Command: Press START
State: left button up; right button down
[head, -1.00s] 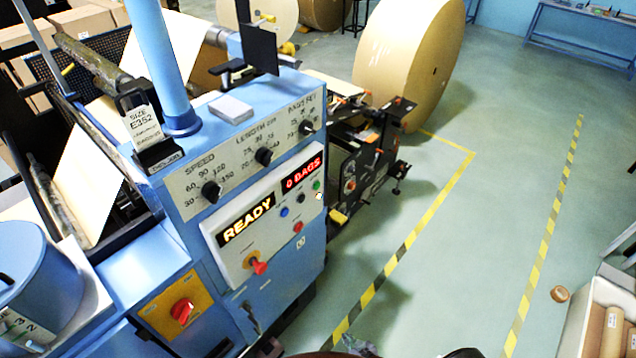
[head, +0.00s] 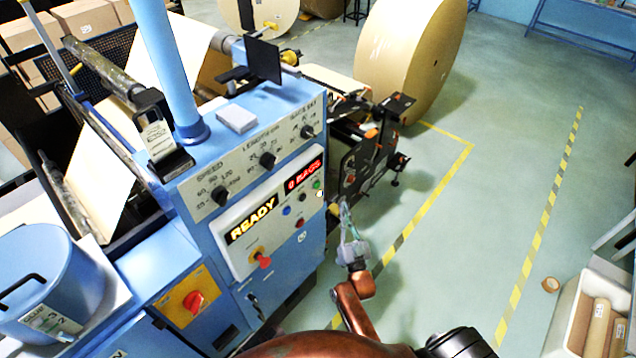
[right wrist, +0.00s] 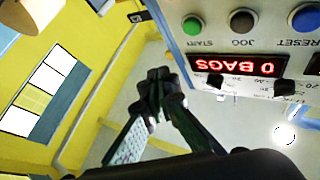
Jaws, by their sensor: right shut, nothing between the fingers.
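The green START button (head: 317,184) sits at the right end of the white panel (head: 240,262), beside the red "0 BAGS" display (head: 304,174). In the right wrist view the START button (right wrist: 193,25) shows upside down with its label, near the top. My right gripper (head: 345,208) is just right of the panel's edge and a little below the button, apart from it. Its fingers (right wrist: 162,82) are shut with nothing between them in the right wrist view. My left gripper is not in view.
A dark JOG button (right wrist: 243,17) and a blue RESET button (right wrist: 305,18) are beside START. The amber display (head: 252,220) reads READY. A large kraft roll (head: 410,55) stands behind.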

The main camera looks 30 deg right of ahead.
aim_at(317, 185)
jog(key=r, duration=0.2)
jog(key=shift+s+d+r+m+t+h, duration=0.15)
jog(key=shift+d+r+m+t+h, duration=0.1)
jog(key=shift+r+m+t+h, duration=0.05)
jog(key=w+a+b, duration=0.3)
jog(key=w, duration=0.5)
jog(key=shift+a, duration=0.2)
jog(key=shift+w, duration=0.15)
dwell(1.3)
jog(key=shift+w+a, duration=0.15)
jog(key=shift+w, duration=0.15)
